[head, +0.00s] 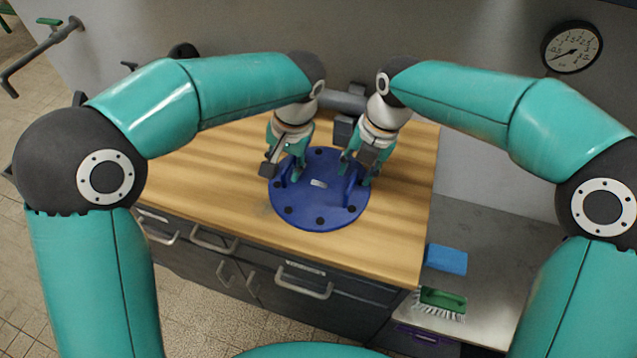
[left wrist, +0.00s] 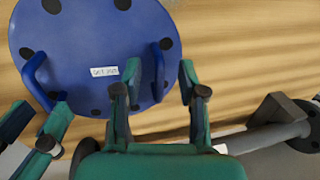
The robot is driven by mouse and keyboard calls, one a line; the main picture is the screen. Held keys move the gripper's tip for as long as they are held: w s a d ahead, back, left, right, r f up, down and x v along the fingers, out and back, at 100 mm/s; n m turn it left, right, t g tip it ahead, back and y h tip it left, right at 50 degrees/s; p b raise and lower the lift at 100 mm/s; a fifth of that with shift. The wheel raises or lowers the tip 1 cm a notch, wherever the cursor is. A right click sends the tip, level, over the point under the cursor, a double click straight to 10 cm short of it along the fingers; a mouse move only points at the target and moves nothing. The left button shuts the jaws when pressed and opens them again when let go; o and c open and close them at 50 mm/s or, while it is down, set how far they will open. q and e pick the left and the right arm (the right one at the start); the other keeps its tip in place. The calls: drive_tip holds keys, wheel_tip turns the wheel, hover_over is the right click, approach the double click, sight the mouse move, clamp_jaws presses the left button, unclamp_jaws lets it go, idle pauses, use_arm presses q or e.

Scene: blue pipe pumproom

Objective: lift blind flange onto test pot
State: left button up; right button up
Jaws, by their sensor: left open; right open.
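The blind flange (head: 322,211) is a blue disc with dark bolt holes, a small white label and two upright blue handles, flat over the wooden bench top. It also fills the upper left of the left wrist view (left wrist: 90,25). My left gripper (head: 284,172) is open at the left handle; in the left wrist view its fingers (left wrist: 153,88) stand either side of that handle (left wrist: 158,70). My right gripper (head: 356,172) is open at the right handle; its fingers show at the left wrist view's left edge (left wrist: 32,127), near the other handle (left wrist: 38,80). I cannot make out a test pot.
The wooden bench top (head: 395,225) is clear left, right and in front of the flange. A grey pipe (head: 345,100) runs behind it. A blue sponge (head: 446,259) and green brush (head: 442,299) lie on the lower right surface. A gauge (head: 572,47) is on the wall.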

use_arm(q)
drive_tip(key=shift+w+a+f, duration=0.1)
drive_tip(key=shift+a+f, duration=0.05)
drive_tip(key=shift+f, duration=0.6)
drive_tip(key=shift+a+f, duration=0.15)
drive_tip(key=shift+f, duration=0.55)
use_arm(e)
drive_tip(key=shift+w+a+f, duration=0.1)
drive_tip(key=shift+a+f, duration=0.05)
drive_tip(key=shift+f, duration=0.55)
drive_tip(key=shift+a+f, duration=0.15)
drive_tip(key=shift+f, duration=0.55)
use_arm(q)
clamp_jaws()
use_arm(e)
clamp_jaws()
use_arm(q)
drive_tip(key=shift+r, duration=0.1)
use_arm(e)
drive_tip(key=shift+r, duration=0.1)
